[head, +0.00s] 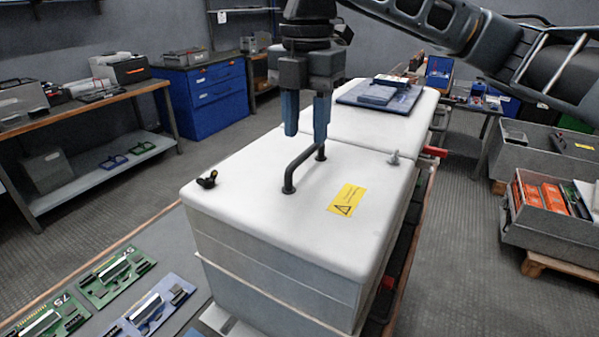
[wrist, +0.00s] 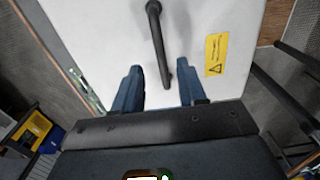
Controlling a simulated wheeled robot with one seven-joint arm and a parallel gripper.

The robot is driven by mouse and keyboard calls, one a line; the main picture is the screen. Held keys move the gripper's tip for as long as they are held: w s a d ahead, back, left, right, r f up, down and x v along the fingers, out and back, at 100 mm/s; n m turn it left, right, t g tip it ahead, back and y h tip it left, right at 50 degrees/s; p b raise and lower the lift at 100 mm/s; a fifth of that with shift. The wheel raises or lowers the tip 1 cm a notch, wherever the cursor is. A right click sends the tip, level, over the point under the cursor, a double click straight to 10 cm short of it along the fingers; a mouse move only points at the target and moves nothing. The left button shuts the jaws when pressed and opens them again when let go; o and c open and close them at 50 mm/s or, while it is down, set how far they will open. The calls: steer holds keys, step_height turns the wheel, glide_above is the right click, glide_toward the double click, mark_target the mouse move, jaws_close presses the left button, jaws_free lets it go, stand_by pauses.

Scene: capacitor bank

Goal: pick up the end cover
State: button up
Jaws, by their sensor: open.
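The end cover (head: 250,212) is a white lid with rounded edges on the near end of a long cabinet. It carries a dark bar handle (head: 303,168) and a yellow warning label (head: 347,199). My gripper (head: 306,132) is open above the cover, its two blue fingers pointing down near the far end of the handle. In the wrist view the handle (wrist: 158,45) runs down between the open fingers (wrist: 160,88), with the label (wrist: 215,55) to the right. I cannot tell how far the fingertips are from the handle.
A black fitting (head: 207,180) and a small grey knob (head: 394,158) sit on the cover's edges. A second white cover behind bears a blue tray (head: 350,97). Circuit boards (head: 115,275) lie at the lower left. Grey bins (head: 560,225) stand at the right.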

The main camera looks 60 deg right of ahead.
mark_target(307, 151)
step_height(307, 151, down, 6)
steer(key=shift+s+r, duration=0.1)
steer(key=shift+c, duration=0.2)
jaws_close()
stand_by(0.3)
